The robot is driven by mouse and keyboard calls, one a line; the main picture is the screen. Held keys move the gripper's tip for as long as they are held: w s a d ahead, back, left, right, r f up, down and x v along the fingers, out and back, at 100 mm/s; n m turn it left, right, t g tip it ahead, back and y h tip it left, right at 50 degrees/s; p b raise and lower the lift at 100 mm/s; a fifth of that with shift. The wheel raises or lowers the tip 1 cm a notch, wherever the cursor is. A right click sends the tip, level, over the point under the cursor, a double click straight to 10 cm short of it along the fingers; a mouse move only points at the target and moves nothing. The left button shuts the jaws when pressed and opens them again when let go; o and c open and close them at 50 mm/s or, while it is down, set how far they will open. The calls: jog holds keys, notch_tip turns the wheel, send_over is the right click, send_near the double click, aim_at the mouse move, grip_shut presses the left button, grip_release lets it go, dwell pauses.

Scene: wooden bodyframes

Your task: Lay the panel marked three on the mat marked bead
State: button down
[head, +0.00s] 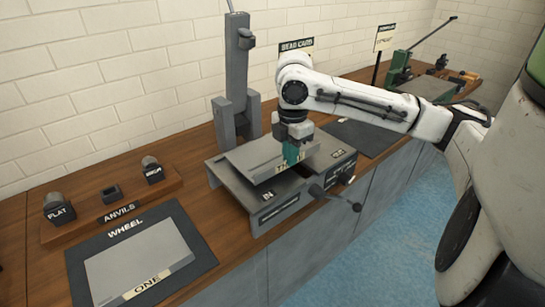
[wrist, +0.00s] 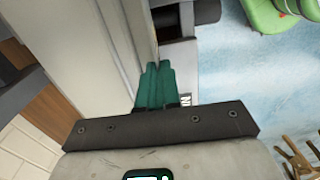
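The grey panel (head: 250,158) has a pale label strip reading "TH", the rest hidden behind my gripper. It lies over the top of a grey bench machine (head: 228,183); I cannot tell if it touches it. My gripper (head: 291,153) points down at the panel's front edge. In the wrist view its teal fingers (wrist: 155,85) are close together, one on each side of the edge of the panel (wrist: 105,60), and look shut on it. A dark mat (head: 360,138) lies right of the machine, partly hidden by my arm; I cannot read its marking.
A mat marked WHEEL (head: 82,268) holds a panel marked ONE (head: 140,262) at the left. An anvil rack (head: 120,212) stands behind it. The machine has a tall post (head: 238,75) and a crank handle (head: 340,200) at the front. A sign reading BEAD CARD (head: 296,45) stands behind my arm.

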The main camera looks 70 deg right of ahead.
jog(key=shift+r+p, duration=0.5)
jog(key=shift+r, duration=0.1)
jog(key=shift+r+p, duration=3.1)
jog(key=shift+r, duration=0.3)
